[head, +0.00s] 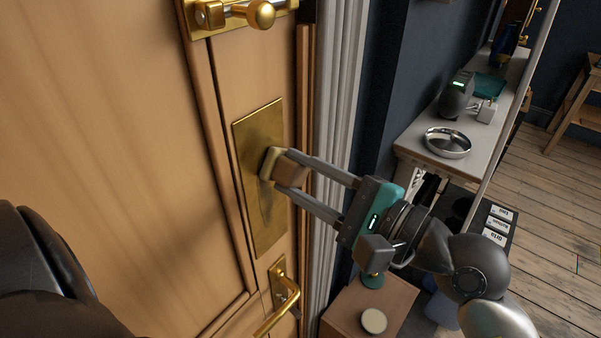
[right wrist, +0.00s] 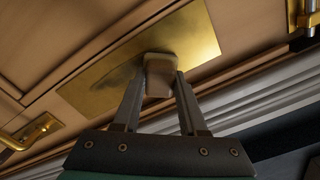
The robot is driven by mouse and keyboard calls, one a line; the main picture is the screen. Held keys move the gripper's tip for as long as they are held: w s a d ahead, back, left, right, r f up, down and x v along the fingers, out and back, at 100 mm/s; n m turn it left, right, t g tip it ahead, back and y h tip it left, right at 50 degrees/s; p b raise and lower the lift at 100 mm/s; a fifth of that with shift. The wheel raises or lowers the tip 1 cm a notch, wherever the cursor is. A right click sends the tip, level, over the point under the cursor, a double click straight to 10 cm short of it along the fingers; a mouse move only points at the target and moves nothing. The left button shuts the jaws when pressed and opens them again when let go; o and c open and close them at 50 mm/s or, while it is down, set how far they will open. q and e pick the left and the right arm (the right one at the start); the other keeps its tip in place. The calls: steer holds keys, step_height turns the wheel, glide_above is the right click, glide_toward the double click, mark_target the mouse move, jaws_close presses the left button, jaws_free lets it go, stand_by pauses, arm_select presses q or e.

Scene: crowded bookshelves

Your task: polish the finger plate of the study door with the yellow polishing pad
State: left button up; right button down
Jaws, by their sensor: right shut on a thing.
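The brass finger plate (head: 258,122) is a tall plate on the wooden study door (head: 110,130); it also shows in the right wrist view (right wrist: 105,88). My right gripper (head: 288,174) reaches in from the right, shut on the polishing pad (head: 268,163), a small block with a dull yellow face. The pad's face appears to rest against the middle of the plate. In the right wrist view, the pad (right wrist: 160,75) sits between the two fingertips (right wrist: 159,84), and its contact face is hidden. My left gripper is not in view.
A brass bolt (head: 261,14) is above the plate and a lever handle (head: 288,297) below it. The white door frame (head: 342,90) stands close at the right. A wooden cabinet top (head: 352,303) holds a round tin (head: 374,321). A silver dish (head: 447,142) sits on a shelf.

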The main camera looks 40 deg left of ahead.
steer(key=shift+f+b, duration=6.1)
steer(key=shift+f, duration=0.5)
steer(key=shift+r, duration=0.1)
step_height(320, 180, up, 17)
steer(key=p, duration=1.4)
step_height(320, 180, down, 17)
steer(key=b, duration=1.6)
